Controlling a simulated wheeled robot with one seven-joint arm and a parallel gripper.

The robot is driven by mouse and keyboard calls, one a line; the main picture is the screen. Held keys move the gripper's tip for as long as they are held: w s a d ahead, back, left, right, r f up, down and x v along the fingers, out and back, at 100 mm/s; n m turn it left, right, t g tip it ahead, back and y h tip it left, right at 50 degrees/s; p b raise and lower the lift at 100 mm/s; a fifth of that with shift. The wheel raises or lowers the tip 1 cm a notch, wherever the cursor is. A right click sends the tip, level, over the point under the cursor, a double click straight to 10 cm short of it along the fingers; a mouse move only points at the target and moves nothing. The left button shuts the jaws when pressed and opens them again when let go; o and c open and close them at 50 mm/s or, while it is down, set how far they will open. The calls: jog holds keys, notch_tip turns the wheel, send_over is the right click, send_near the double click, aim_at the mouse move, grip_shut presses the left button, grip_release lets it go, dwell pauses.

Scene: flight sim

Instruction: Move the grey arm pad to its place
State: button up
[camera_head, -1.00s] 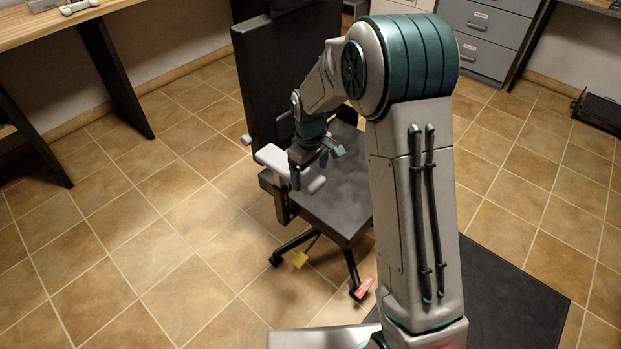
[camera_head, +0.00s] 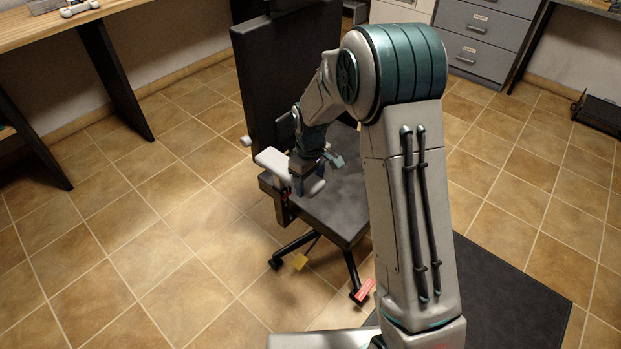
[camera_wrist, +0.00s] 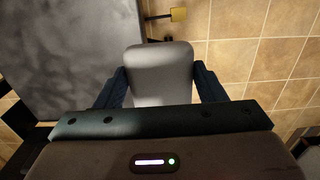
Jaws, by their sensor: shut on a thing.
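The grey arm pad (camera_head: 272,160) is a pale, long pad at the near left side of the black office chair (camera_head: 345,195). In the wrist view the pad (camera_wrist: 160,75) lies between the two dark blue fingers of my gripper (camera_wrist: 162,88). My gripper (camera_head: 309,178) is shut on the pad from above. The pad looks level, at about the height of the chair's armrest. My gripper hides part of it, and I cannot tell whether it touches the support below.
A yellow tag (camera_head: 300,261) and a red tag (camera_head: 364,290) hang low by the chair base. A wooden desk (camera_head: 60,22) stands at the back left and grey drawers (camera_head: 480,40) at the back right. The tiled floor at left is clear.

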notch_tip(320, 180, down, 6)
jog(key=shift+s+r+b, duration=0.1)
jog(key=shift+r+b, duration=0.1)
jog(key=shift+b, duration=0.85)
jog(key=o, duration=1.4)
jog(key=shift+f, duration=0.1)
notch_tip(320, 180, up, 13)
jog(key=shift+f+p, duration=0.15)
jog(key=shift+p, duration=1.05)
jog(key=shift+r, duration=0.65)
